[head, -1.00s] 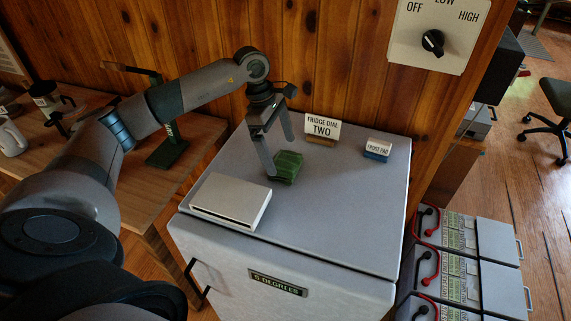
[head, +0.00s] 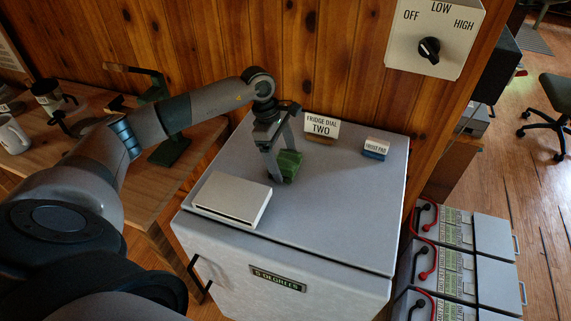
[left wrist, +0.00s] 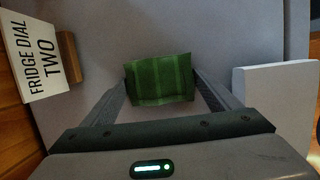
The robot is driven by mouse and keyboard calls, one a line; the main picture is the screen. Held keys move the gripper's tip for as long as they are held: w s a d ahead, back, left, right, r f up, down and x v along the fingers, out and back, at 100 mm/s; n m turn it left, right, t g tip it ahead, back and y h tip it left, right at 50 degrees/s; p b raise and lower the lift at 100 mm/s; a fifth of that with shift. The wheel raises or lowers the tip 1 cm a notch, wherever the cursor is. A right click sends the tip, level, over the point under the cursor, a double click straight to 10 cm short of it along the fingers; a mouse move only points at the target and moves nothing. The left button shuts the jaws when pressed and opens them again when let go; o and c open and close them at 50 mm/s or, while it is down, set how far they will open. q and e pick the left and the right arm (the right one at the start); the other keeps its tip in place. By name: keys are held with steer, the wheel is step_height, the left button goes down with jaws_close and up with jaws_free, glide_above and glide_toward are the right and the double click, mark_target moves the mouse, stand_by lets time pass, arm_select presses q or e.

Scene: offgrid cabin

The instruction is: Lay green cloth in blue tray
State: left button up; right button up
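A folded green cloth (head: 289,164) lies on the grey top of the fridge. In the left wrist view the cloth (left wrist: 160,79) sits between the fingertips. My left gripper (head: 283,165) is lowered over it with one finger on either side, spread about as wide as the cloth. I cannot tell if the fingers touch it. No blue tray is clearly visible; a small blue block (head: 375,155) with a "frost pad" label stands at the fridge top's right back. My right gripper is not in view.
A flat white box (head: 232,199) lies on the fridge top, left of the cloth. A "fridge dial two" sign (head: 321,128) stands behind it. A wooden bench (head: 150,190) with a mug is at left. The fridge top's right part (head: 350,210) is clear.

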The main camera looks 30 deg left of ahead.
mark_target(290, 162)
arm_select(q)
steer(key=c, duration=0.5)
steer(key=shift+r, duration=0.1)
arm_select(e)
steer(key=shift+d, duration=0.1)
arm_select(q)
steer(key=shift+r+b, duration=0.35)
steer(key=shift+b, duration=0.1)
steer(key=r, duration=0.1)
steer(key=r+b, duration=0.2)
steer(key=shift+d+r, duration=0.1)
steer(key=shift+d, duration=0.15)
steer(key=shift+s+d+r+b, duration=0.4)
steer(key=shift+d+r+b, duration=0.25)
steer(key=shift+d+r, duration=0.85)
steer(key=shift+s+d+r+b, duration=0.35)
steer(key=shift+d+r+b, duration=0.4)
steer(key=shift+d, duration=1.4)
steer(key=shift+s+d+r+b, duration=0.5)
steer(key=shift+d+r, duration=0.75)
steer(key=shift+d, duration=0.55)
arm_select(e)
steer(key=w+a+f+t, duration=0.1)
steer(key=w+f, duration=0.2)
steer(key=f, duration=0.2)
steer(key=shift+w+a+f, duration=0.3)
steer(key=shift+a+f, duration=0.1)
